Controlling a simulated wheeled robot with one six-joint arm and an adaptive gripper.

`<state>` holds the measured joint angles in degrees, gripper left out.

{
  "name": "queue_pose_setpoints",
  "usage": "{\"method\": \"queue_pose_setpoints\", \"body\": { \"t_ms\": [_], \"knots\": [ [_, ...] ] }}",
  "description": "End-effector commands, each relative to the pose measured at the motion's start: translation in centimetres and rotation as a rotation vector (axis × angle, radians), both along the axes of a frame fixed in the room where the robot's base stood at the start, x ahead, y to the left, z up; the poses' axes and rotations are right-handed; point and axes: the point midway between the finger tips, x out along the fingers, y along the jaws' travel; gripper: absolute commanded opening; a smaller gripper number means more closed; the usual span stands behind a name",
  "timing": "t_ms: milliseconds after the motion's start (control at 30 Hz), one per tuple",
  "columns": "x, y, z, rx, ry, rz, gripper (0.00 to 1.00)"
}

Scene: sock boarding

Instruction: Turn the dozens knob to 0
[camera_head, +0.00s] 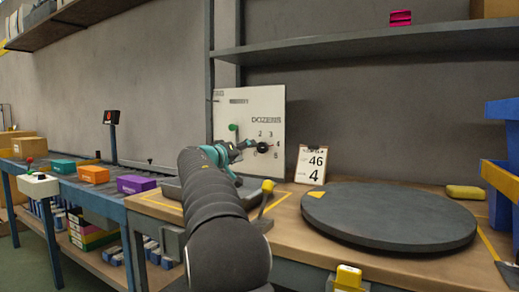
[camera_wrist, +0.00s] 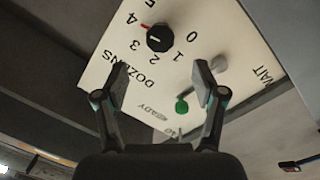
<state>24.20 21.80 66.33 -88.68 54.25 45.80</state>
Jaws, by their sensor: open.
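The dozens knob (camera_wrist: 160,38) is a black round knob on a white panel (camera_wrist: 110,72), with a red pointer mark aimed at or near the 4. The numbers 0 to 5 ring it, and the 0 (camera_wrist: 192,36) is on its right in the tilted wrist view. In the head view the knob (camera_head: 262,147) shows at the panel's right, under the word DOZENS. My gripper (camera_wrist: 160,82) is open and empty, its fingers apart. In the wrist picture the knob appears beyond the gap between the tips, apart from them. In the head view my gripper (camera_head: 240,150) is close to the panel, left of the knob.
A green button (camera_wrist: 181,106) and a grey lever or knob (camera_wrist: 218,64) are on the same panel. A card (camera_head: 311,164) reading 46 and 4 stands right of it. A dark round turntable (camera_head: 390,215) fills the bench's right. A yellow-tipped lever (camera_head: 267,187) stands near my arm.

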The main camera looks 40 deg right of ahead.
Motion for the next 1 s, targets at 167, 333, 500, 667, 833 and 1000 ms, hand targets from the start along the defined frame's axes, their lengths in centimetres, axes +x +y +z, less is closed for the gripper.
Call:
{"method": "queue_pose_setpoints", "body": {
  "t_ms": [167, 333, 500, 667, 833, 1000],
  "knots": [
    [0.8, -3.4, 0.1, 0.001, 0.001, -0.001, 0.7],
    [1.4, -6.3, 0.1, 0.001, 0.0, 0.001, 0.7],
    [2.0, -8.3, 0.1, 0.0, 0.001, 0.005, 0.7],
    [2.2, -9.3, 0.0, 0.0, 0.001, 0.005, 0.7],
    [2.3, -9.5, 0.0, 0.001, 0.0, 0.006, 0.7],
    [2.3, -9.4, 0.0, 0.001, 0.0, 0.006, 0.65]
  ]
}}
